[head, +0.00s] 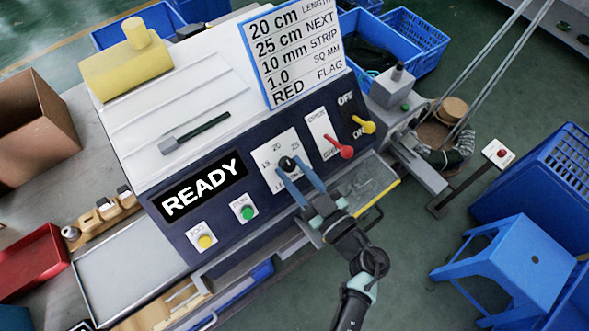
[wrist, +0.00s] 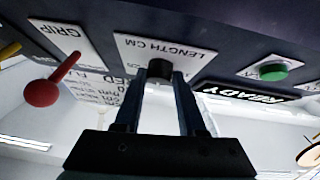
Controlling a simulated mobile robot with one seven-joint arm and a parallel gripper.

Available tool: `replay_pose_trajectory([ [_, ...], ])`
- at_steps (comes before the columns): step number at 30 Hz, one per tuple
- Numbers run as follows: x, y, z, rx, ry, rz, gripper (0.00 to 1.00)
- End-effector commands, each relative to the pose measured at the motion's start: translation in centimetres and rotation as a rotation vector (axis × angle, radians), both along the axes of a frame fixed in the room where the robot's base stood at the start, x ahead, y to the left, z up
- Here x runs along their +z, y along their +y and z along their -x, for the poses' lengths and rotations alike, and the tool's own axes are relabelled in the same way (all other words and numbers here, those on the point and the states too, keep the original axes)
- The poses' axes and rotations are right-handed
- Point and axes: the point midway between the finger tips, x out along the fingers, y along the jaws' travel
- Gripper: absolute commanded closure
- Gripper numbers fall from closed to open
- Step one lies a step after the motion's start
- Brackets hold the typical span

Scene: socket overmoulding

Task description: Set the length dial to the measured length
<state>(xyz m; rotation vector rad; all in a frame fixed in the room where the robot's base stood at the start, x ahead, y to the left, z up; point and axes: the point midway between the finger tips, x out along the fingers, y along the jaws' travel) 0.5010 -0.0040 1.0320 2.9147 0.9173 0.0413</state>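The length dial (head: 287,163) is a dark round knob on a white plate (head: 269,152) marked 15, 20 and 25. It also shows in the wrist view (wrist: 160,70), under the words LENGTH CM. My gripper (head: 290,166) reaches it from the front. In the wrist view my gripper's fingers (wrist: 159,85) stand on both sides of the knob, seemingly touching it. The knob's pointer is too small and covered to read. A white card (head: 292,50) lists 20 cm LENGTH, 25 cm NEXT, 10 mm STRIP, 1.0 SQ MM and RED FLAG.
A red lever (head: 346,151) and a yellow lever (head: 368,127) sit right of the dial. A green button (head: 246,213), a yellow button (head: 204,241) and the READY display (head: 202,190) are to its left. A tray (head: 365,185) juts out below the panel. A blue stool (head: 510,262) stands at right.

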Motion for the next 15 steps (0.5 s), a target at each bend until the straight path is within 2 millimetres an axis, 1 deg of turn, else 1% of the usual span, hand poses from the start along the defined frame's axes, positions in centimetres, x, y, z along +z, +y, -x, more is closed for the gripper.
replay_pose_trajectory([
  [1, 0.0, -0.03, 0.0, -0.001, 0.0, 0.0, 0.74],
  [5, 0.0, -0.03, 0.0, -0.001, 0.0, 0.0, 0.97],
  [6, 0.0, -0.04, 0.01, -0.001, 0.0, 0.0, 1.0],
  [15, -0.05, -0.1, -0.03, 0.011, -0.009, 0.012, 1.0],
])
